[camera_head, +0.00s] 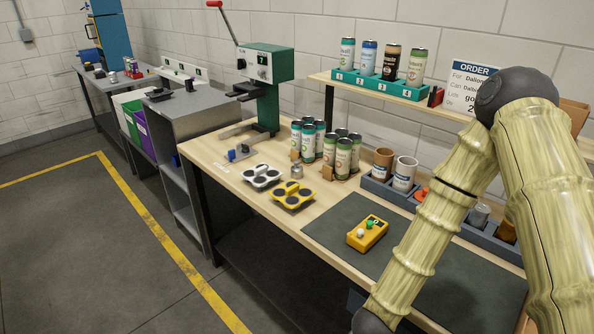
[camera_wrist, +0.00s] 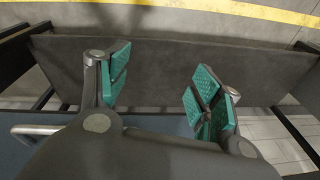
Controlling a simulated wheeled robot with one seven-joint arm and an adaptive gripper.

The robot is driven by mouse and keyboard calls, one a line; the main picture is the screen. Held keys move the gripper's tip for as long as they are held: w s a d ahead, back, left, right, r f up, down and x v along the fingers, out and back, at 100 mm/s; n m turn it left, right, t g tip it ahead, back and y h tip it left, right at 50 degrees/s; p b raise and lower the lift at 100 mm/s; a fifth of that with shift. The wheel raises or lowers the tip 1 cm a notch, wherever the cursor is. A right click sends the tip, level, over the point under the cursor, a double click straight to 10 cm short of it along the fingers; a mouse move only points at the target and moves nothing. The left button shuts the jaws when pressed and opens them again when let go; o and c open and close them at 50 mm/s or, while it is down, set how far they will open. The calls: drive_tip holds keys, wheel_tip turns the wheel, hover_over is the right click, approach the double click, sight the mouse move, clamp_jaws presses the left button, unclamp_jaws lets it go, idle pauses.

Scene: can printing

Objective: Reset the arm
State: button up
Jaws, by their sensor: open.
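My arm (camera_head: 424,222) comes in at the right of the head view. It bends at a dark elbow joint, and its forearm slopes down to the lower left across the front of the workbench. My gripper (camera_wrist: 160,84) is outside the head view. In the wrist view its two fingers with green ribbed pads stand well apart, and nothing is between them. A dark grey flat surface (camera_wrist: 160,62) lies beyond the fingers, with floor and a yellow line past it.
The workbench (camera_head: 228,180) bears a dark mat (camera_head: 330,222) with a yellow button box (camera_head: 367,234), several cans (camera_head: 343,158), yellow (camera_head: 292,195) and white (camera_head: 262,177) cup holders, and a green press (camera_head: 268,85). An order sign (camera_head: 466,82) stands behind my arm. Floor (camera_head: 85,250) at left is clear.

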drive_tip(key=s+d+f+n, duration=0.3)
drive_tip(key=s+f+n, duration=0.1)
drive_tip(key=s, duration=0.4)
drive_tip(key=s+d+f+n+g, duration=0.1)
drive_tip(key=s+f+n, duration=0.3)
drive_tip(key=s, duration=0.5)
drive_tip(key=d+n, duration=0.1)
drive_tip(key=n, duration=0.1)
drive_tip(key=shift+s+d+f+n+y, duration=0.15)
drive_tip(key=shift+d+n+y, duration=0.15)
drive_tip(key=shift+d, duration=0.1)
